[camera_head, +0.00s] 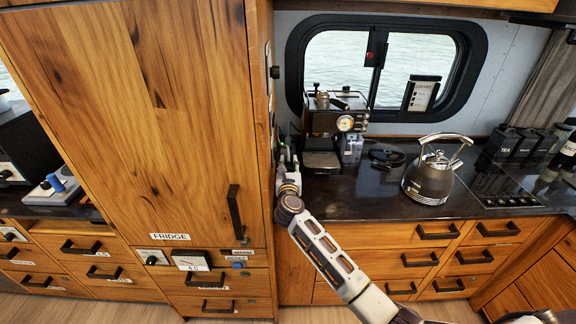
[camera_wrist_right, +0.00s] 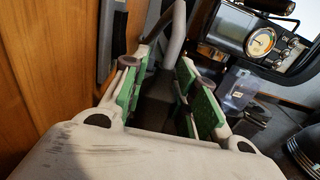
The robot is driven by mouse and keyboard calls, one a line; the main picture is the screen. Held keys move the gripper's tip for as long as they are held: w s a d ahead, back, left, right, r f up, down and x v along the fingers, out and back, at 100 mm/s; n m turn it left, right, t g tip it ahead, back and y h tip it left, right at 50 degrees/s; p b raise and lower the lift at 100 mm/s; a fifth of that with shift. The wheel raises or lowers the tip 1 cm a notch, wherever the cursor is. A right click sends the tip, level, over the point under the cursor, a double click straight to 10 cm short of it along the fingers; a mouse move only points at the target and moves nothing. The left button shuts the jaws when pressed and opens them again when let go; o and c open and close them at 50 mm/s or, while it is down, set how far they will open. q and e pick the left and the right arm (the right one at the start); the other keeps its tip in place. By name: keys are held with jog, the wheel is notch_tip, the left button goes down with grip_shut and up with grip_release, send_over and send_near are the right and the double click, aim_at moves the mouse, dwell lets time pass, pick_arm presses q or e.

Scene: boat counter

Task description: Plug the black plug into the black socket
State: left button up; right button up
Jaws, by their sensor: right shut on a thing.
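My right gripper (camera_head: 288,165) is beside the right side of the tall fridge cabinet, at the back left of the counter. In the right wrist view its two green-padded fingers (camera_wrist_right: 160,90) stand either side of a dark piece, taken to be the black plug (camera_wrist_right: 155,102). The fingers and the palm hide much of it. I cannot tell whether it touches a socket. The black socket is not clearly visible; a small black fitting (camera_head: 275,72) sits higher on the cabinet side. My left gripper is not in view.
A coffee machine (camera_head: 336,120) stands just right of the gripper, also in the wrist view (camera_wrist_right: 232,35). A dark coiled item (camera_head: 386,155) and a kettle (camera_head: 429,180) are farther right. The fridge cabinet (camera_head: 130,120) closes off the left. The counter front (camera_head: 370,207) is clear.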

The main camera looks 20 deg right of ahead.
dwell(0.4)
jog(key=shift+f+b, duration=2.25)
jog(key=shift+f, duration=0.65)
jog(key=shift+p, duration=0.3)
jog(key=shift+f+b, duration=1.7)
jog(key=shift+f, duration=0.3)
dwell(1.2)
jog(key=o, duration=1.1)
jog(key=shift+s+a, duration=0.1)
jog(key=shift+s, duration=0.1)
